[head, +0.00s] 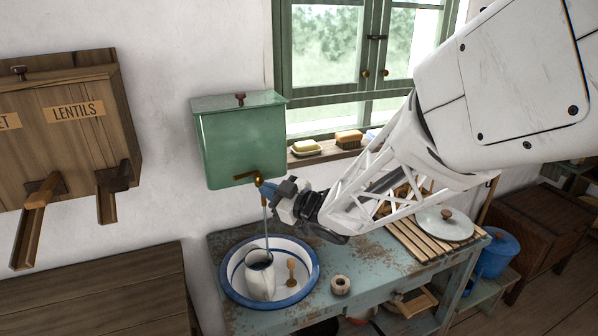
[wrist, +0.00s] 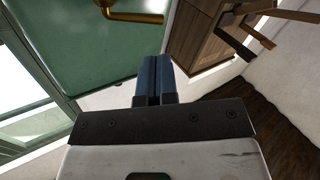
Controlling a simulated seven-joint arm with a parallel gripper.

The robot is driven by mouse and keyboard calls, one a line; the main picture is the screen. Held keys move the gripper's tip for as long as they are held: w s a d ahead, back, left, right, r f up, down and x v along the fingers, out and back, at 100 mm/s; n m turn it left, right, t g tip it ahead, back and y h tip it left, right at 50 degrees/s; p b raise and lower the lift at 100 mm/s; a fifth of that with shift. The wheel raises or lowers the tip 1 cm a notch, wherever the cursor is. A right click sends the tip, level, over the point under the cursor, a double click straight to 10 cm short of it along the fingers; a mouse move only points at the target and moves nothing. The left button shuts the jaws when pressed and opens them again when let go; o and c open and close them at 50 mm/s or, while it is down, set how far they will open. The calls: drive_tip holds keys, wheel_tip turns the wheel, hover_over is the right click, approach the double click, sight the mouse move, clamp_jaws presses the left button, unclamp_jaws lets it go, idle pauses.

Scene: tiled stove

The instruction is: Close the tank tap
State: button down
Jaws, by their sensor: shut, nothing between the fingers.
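The green tank (head: 240,145) hangs on the white wall left of the window. Its brass tap (head: 258,181) is low on the front, with a brown-gold handle (head: 244,176) pointing left. A thin stream of water (head: 266,222) falls from the tap into a white jug (head: 260,276). My gripper (head: 266,189) is at the tap's lower right, its blue fingers shut and empty; I cannot tell if they touch the tap. In the wrist view the shut fingers (wrist: 154,76) point towards the tank (wrist: 90,60), and the brass handle (wrist: 133,18) lies beyond their tips.
The wooden lentil dispenser (head: 75,130) is on the left wall.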

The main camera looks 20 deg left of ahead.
drive_tip(key=s+d+f+m+t, duration=0.1)
drive_tip(key=s+d+m+t, duration=0.1)
drive_tip(key=m, duration=1.1)
drive_tip(key=s+d+f+m+t, duration=0.2)
drive_tip(key=m+t, duration=0.2)
drive_tip(key=m, duration=0.8)
drive_tip(key=shift+d+f+m, duration=0.3)
drive_tip(key=shift+m, duration=0.1)
drive_tip(key=shift+a, duration=0.1)
drive_tip(key=x, duration=1.3)
drive_tip(key=shift+w+a+r, duration=0.2)
drive_tip(key=shift+a+r, duration=0.1)
drive_tip(key=shift+a, duration=0.1)
drive_tip(key=shift+w+a, duration=0.15)
drive_tip(key=shift+a, duration=0.75)
